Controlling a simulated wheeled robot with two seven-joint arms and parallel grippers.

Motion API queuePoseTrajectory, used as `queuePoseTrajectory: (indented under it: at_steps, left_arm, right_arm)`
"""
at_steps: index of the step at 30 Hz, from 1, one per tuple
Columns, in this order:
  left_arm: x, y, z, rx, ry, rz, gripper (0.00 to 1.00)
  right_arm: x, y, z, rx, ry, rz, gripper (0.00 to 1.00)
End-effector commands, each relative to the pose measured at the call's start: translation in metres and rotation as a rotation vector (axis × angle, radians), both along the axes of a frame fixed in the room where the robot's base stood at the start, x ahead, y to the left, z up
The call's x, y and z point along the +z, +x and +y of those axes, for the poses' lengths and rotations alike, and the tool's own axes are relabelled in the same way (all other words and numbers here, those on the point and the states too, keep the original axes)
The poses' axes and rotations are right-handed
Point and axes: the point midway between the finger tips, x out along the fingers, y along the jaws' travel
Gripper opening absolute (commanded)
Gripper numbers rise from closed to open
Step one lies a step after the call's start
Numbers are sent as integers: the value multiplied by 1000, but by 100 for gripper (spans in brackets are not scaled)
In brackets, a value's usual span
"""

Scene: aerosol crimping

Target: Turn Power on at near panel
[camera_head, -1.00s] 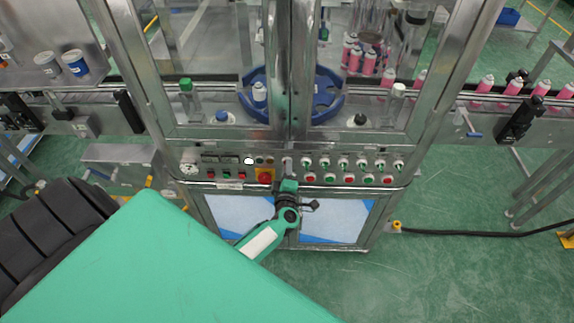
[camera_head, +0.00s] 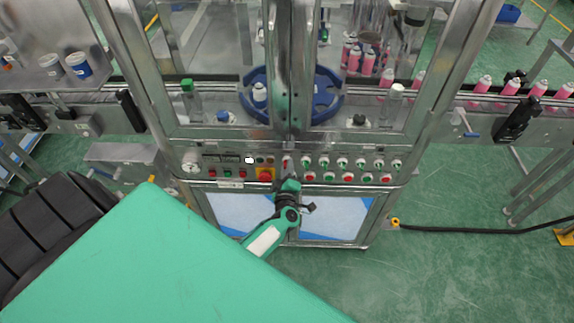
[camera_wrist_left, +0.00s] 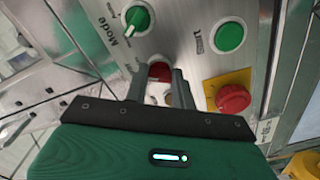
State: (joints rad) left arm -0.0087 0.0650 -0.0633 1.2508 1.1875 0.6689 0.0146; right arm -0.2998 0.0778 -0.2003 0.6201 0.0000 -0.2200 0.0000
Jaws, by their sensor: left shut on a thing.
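My left gripper (camera_head: 288,170) reaches up to the machine's front control panel (camera_head: 200,172), just right of the yellow-plated red stop button (camera_head: 264,174). In the left wrist view the two fingers (camera_wrist_left: 158,88) are close together and flank a red round control (camera_wrist_left: 160,71), which they partly cover. I cannot read its label. A green Mode knob (camera_wrist_left: 137,20), a green Start button (camera_wrist_left: 229,37) and the red stop button on its yellow plate (camera_wrist_left: 234,98) show around it. My right gripper is not in view.
Rows of green and red buttons (camera_head: 343,163) lie right of the gripper. Glass doors with metal posts (camera_head: 298,60) rise above the panel. Pink cans (camera_head: 510,88) stand on the conveyor at right, cups (camera_head: 78,66) at far left. The floor in front is clear.

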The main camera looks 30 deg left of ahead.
Motion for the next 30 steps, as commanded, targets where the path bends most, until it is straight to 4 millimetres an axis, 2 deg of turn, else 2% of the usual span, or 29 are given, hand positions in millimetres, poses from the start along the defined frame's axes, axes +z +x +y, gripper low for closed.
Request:
queuePoseTrajectory:
  at_steps: [1, 2, 4, 5, 13, 17, 23, 30]
  left_arm:
    - [-2, -1, 0, 0, 1, 5, 3]
    - [-2, -1, 0, -1, 0, 3, 31]
    - [-2, -1, 0, -1, 0, 3, 45]
    - [-1, -1, 0, -1, 0, 3, 47]
    - [-1, -1, 0, 0, -1, 1, 47]
    - [-2, -7, -5, -1, -2, 2, 47]
    - [-4, -34, -22, -2, -3, 2, 47]
    - [-4, -77, -46, 1, -3, 3, 47]
  right_arm:
    - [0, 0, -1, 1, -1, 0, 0]
    - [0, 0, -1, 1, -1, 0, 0]
    - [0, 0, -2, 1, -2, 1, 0]
    - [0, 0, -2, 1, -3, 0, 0]
    - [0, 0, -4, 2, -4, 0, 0]
    - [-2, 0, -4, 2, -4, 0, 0]
    - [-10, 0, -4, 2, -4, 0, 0]
    - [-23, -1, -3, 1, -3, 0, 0]
